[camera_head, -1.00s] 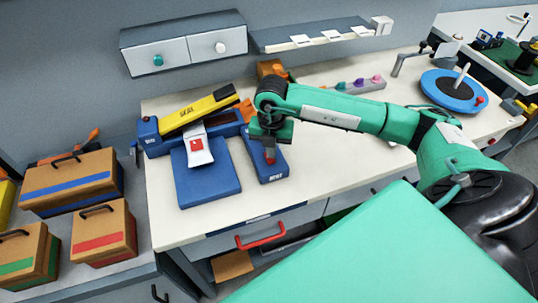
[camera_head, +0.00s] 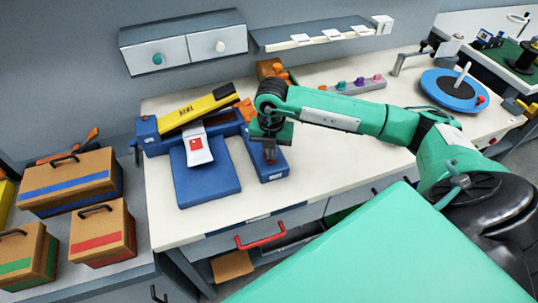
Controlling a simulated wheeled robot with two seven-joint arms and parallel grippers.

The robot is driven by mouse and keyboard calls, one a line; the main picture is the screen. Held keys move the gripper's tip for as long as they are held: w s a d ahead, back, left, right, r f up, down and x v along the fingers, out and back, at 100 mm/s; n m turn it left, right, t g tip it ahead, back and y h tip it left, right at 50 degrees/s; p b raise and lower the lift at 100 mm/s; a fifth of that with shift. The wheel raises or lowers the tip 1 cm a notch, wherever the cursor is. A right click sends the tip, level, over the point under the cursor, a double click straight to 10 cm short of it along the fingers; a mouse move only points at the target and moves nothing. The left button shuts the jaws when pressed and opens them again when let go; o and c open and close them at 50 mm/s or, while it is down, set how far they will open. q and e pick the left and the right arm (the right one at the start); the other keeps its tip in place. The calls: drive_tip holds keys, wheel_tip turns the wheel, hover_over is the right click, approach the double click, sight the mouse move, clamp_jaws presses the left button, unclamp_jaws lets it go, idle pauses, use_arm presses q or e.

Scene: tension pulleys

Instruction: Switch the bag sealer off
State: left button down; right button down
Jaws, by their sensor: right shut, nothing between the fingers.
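The bag sealer stands at the left of the white worktop, with a blue base and a raised yellow arm (camera_head: 198,108) marked "SEAL". A blue plate (camera_head: 207,180) lies in front of it, with a white bag (camera_head: 197,151) bearing a red square at the sealer's jaw. A blue box (camera_head: 270,171) sits to the right of the plate. My right gripper (camera_head: 270,158) is shut and empty, pointing down at this box. Its fingertips are at a small red part on the box's top; I cannot tell whether they touch. The switch's position is hidden. My left gripper is out of view.
Cardboard cases with blue, red and green bands stand at the left (camera_head: 100,230). A strip with coloured knobs (camera_head: 355,86) and a blue turntable (camera_head: 452,92) lie further right. A drawer with a red handle (camera_head: 260,236) is below the front edge.

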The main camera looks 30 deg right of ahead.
drive_tip(key=shift+f+b, duration=0.4)
drive_tip(key=shift+f, duration=0.1)
drive_tip(key=shift+s, duration=0.1)
drive_tip(key=shift+r+p, duration=0.55)
drive_tip(key=shift+r, duration=0.25)
drive_tip(key=shift+r+p, duration=1.5)
drive_tip(key=shift+r, duration=1.25)
drive_tip(key=shift+a+f, duration=0.1)
